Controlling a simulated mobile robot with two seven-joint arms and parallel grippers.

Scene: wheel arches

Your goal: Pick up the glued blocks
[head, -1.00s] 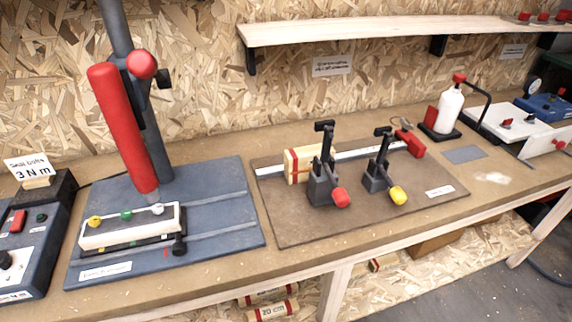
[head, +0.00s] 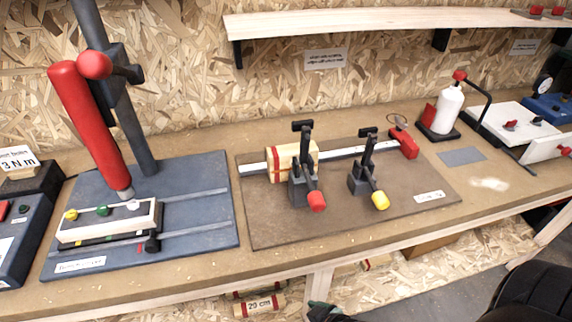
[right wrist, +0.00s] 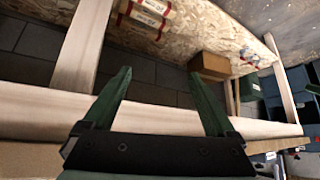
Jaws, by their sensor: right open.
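The glued blocks (head: 276,166) are pale wood with red bands. They stand on a brown board (head: 262,232) on the bench, against a metal rail, partly hidden behind the red-tipped toggle clamp (head: 302,185). A second clamp with a yellow tip (head: 367,180) stands to the right, apart from them. My right gripper (right wrist: 158,74) is open and empty in the right wrist view, its green fingers over the bench's front edge and the floor. Part of it shows at the bottom of the head view, in front of and below the blocks. My left gripper is not in view.
A blue press stand (head: 195,235) with a red lever is on the left. A white bottle (head: 447,108) is on the right. A shelf (head: 360,22) runs above. Banded wooden blocks (head: 259,306) lie under the bench, beneath its front edge (head: 300,272).

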